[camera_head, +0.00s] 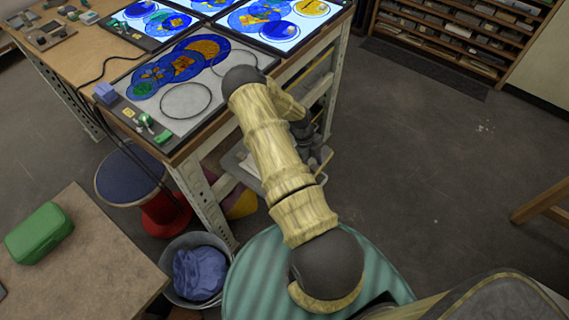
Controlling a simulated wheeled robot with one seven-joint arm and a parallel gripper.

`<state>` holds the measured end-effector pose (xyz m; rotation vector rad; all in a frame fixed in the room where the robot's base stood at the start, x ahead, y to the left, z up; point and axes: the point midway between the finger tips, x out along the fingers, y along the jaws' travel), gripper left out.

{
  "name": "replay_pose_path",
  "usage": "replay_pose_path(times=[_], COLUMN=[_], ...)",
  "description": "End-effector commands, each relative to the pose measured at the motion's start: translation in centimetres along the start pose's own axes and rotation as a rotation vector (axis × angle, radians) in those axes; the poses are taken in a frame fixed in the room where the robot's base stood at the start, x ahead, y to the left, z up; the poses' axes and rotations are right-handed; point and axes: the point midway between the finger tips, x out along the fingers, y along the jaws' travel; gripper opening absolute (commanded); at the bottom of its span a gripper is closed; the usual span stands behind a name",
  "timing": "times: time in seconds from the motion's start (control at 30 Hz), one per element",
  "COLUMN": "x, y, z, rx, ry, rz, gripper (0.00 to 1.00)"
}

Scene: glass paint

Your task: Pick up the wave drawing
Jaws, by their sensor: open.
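My arm reaches from the lower right up to the edge of the worktable, then bends down beside its open lower shelf. My gripper (316,163) is a small dark shape at the table's side, open, pointing down near the shelf. Its fingers are hard to make out, and I see nothing held in it. I cannot pick out the wave drawing for certain. Pale sheets (250,166) lie on the lower shelf, partly hidden by my arm. Round blue and orange drawings (182,66) lie on the grey panel (215,112) on top of the table.
Lit panels (283,22) with round designs lie at the back of the worktable. A blue-topped stool (128,176), a bin with blue cloth (200,272) and a bench with a green case (40,233) stand at left.

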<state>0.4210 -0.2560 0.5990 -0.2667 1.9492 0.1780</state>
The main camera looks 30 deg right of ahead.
Motion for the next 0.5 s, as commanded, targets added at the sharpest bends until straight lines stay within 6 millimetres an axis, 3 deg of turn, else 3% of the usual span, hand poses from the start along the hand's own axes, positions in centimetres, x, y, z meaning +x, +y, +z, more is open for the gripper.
replay_pose_path(times=[0.2, 0.43, 0.5], x=[-0.02, -0.03, -0.04], y=[0.00, 0.01, 0.01], z=[-0.01, -0.01, 0.00], rx=[0.000, 0.000, 0.000], ry=[0.000, 0.000, 0.000], rz=[0.000, 0.000, 0.000], gripper=[0.47, 0.02, 0.00])
